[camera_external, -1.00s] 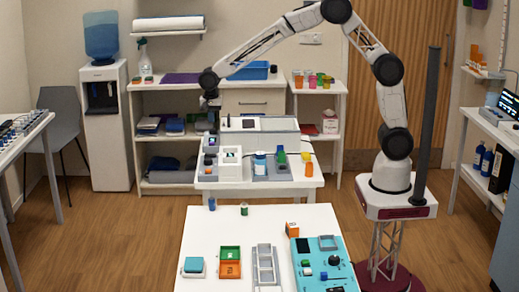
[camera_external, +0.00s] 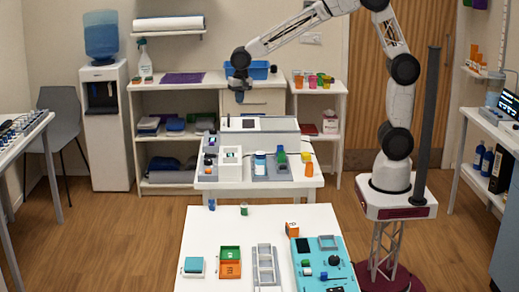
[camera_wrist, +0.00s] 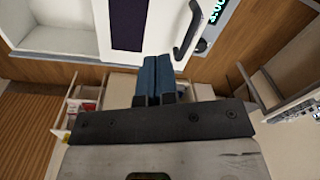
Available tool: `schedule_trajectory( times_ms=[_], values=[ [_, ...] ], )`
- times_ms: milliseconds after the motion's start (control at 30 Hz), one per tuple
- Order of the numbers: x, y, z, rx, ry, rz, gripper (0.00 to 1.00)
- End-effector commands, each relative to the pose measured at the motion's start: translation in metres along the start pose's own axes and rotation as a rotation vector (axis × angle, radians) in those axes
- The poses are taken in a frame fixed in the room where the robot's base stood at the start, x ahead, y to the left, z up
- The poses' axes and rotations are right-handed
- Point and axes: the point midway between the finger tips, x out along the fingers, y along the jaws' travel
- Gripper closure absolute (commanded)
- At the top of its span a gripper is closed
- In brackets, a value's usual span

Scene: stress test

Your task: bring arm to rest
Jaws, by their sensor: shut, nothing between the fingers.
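My gripper (camera_external: 239,96) hangs at the end of my raised arm, high above the back table, and points down. In the wrist view its two blue fingers (camera_wrist: 155,77) are together with nothing between them. It touches nothing that I can see.
Below is the back table (camera_external: 299,182) with a white machine (camera_external: 262,142), a white box (camera_external: 230,163) and bottles. The front table (camera_external: 215,226) holds green and orange trays (camera_external: 230,262) and a teal panel (camera_external: 322,265). Shelves (camera_external: 175,83) stand behind. Wood floor lies open at left.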

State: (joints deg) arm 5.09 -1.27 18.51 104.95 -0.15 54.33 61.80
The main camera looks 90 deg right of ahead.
Motion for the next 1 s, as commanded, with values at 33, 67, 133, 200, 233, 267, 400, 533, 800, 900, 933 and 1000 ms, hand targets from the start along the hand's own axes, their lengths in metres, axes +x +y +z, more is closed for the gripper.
schedule_trajectory(
  times_ms=[33, 67, 133, 200, 233, 267, 400, 533, 800, 900, 933, 1000],
  values=[
    [-0.009, 0.011, 0.008, -0.034, 0.004, -0.006, 1.0],
    [-0.014, 0.017, 0.013, -0.055, 0.006, -0.01, 1.0],
    [-0.024, 0.032, 0.023, -0.108, 0.01, -0.016, 1.0],
    [-0.033, 0.047, 0.034, -0.16, 0.015, -0.023, 1.0],
    [-0.036, 0.053, 0.038, -0.182, 0.016, -0.025, 1.0],
    [-0.039, 0.06, 0.043, -0.205, 0.018, -0.028, 1.0],
    [-0.054, 0.091, 0.063, -0.309, 0.029, -0.04, 1.0],
    [-0.065, 0.12, 0.083, -0.406, 0.04, -0.05, 1.0],
    [-0.079, 0.183, 0.121, -0.607, 0.066, -0.069, 1.0],
    [-0.081, 0.206, 0.135, -0.681, 0.076, -0.075, 1.0],
    [-0.082, 0.213, 0.139, -0.703, 0.08, -0.077, 1.0],
    [-0.082, 0.23, 0.149, -0.755, 0.087, -0.08, 1.0]
  ],
)
